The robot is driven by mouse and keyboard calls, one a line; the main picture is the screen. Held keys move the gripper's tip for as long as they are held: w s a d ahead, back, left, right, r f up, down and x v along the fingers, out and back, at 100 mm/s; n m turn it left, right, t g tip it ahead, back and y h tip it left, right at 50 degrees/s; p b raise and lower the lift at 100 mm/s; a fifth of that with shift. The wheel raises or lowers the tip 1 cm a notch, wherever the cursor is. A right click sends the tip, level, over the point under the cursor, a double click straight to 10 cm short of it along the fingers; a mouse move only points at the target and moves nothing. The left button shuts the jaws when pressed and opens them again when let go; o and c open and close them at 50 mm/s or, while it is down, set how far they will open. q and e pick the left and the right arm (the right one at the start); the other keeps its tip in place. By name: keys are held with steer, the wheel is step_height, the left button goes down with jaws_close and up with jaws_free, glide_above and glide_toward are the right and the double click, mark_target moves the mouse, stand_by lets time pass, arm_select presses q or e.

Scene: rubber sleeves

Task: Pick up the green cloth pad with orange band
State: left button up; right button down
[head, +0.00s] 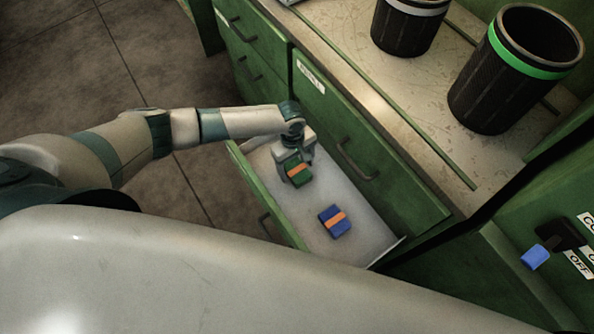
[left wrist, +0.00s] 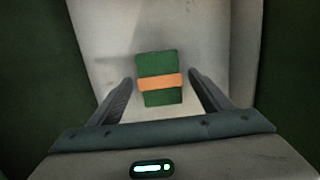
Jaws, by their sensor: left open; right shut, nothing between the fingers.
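The green cloth pad with an orange band (head: 298,171) lies in the open drawer, partly hidden by my left gripper (head: 290,168) in the head view. In the left wrist view the pad (left wrist: 158,84) sits on the pale drawer floor, between and a little beyond the fingertips of my left gripper (left wrist: 160,82). Its two fingers are spread on either side of the pad, with a gap at each side. The gripper is open and empty. My right gripper is in neither view.
A blue pad with an orange band (head: 335,221) lies farther along the same drawer (head: 365,240). Green drawer walls flank the gripper. Two dark ribbed bins (head: 500,90) (head: 408,28) stand on the worktop (head: 400,90). A blue-handled switch (head: 535,257) is at the right.

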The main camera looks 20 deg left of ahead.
mark_target(297, 169)
arm_select(q)
steer(key=c, duration=1.1)
steer(key=shift+c, duration=0.2)
steer(key=shift+r, duration=0.15)
step_height(297, 169, up, 10)
